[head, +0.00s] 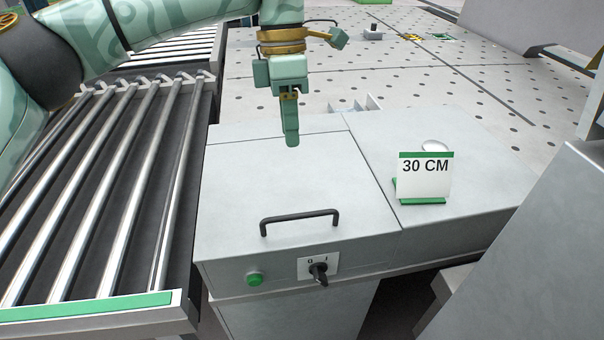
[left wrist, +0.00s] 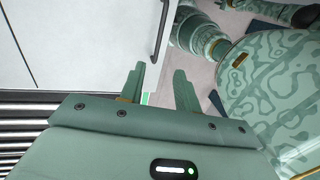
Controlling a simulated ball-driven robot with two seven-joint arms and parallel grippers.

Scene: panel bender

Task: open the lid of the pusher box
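The pusher box is a light grey metal box, and its lid (head: 245,180) lies flat and shut. A black bar handle (head: 299,218) stands near the lid's front edge; it also shows in the left wrist view (left wrist: 161,35). My left gripper (head: 291,138) points down above the rear part of the lid, behind the handle and apart from it. In the left wrist view its two fingers (left wrist: 159,78) are spread with nothing between them. My right gripper is in neither view.
The box front has a green button (head: 254,279) and a black rotary switch (head: 319,271). A "30 CM" sign (head: 424,176) stands on the grey top right of the lid. A roller conveyor (head: 95,200) runs along the left. A perforated table (head: 440,80) lies behind.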

